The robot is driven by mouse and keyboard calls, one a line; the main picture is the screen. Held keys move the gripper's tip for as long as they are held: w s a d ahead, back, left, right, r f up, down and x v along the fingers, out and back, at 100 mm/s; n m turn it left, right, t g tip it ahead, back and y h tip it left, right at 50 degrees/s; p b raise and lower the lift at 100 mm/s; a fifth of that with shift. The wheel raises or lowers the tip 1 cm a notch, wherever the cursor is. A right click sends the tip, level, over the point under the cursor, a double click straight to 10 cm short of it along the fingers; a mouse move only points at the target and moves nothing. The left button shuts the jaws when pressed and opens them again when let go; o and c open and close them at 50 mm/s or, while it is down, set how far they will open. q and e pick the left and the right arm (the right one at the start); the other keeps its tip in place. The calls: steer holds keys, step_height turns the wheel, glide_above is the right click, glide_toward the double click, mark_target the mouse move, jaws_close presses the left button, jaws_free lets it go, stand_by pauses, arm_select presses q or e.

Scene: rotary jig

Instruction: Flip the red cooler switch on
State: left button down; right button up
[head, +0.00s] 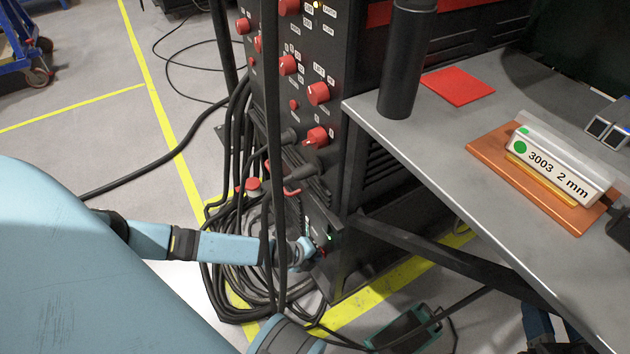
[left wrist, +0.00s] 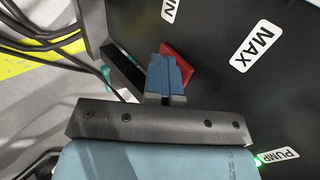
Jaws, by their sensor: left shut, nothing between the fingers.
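The red switch (left wrist: 180,62) sits on the black panel (left wrist: 225,105) of the machine in the left wrist view. My left gripper (left wrist: 166,76) is shut, with its blue fingertips right at the switch and covering part of it. I cannot tell whether they touch it. In the head view my left gripper (head: 312,250) is at the low front of the black machine cabinet (head: 345,150), beside a small green light (head: 330,237). The switch's on or off position is not clear. My right gripper is not in view.
Coiled black cables (head: 235,290) hang and lie around my left forearm. Red knobs (head: 318,93) line the panel above. A grey table (head: 430,155) on the right bears a black cylinder (head: 405,65), a red square (head: 458,87) and an orange plate (head: 490,150).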

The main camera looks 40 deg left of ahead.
arm_select(q)
steer(key=shift+w+d+r, duration=0.1)
steer(key=shift+w+r, duration=0.05)
steer(key=shift+r, duration=0.35)
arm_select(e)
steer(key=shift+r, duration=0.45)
arm_select(q)
steer(key=p+v, duration=0.4)
steer(key=v, duration=0.3)
steer(key=shift+s, duration=0.3)
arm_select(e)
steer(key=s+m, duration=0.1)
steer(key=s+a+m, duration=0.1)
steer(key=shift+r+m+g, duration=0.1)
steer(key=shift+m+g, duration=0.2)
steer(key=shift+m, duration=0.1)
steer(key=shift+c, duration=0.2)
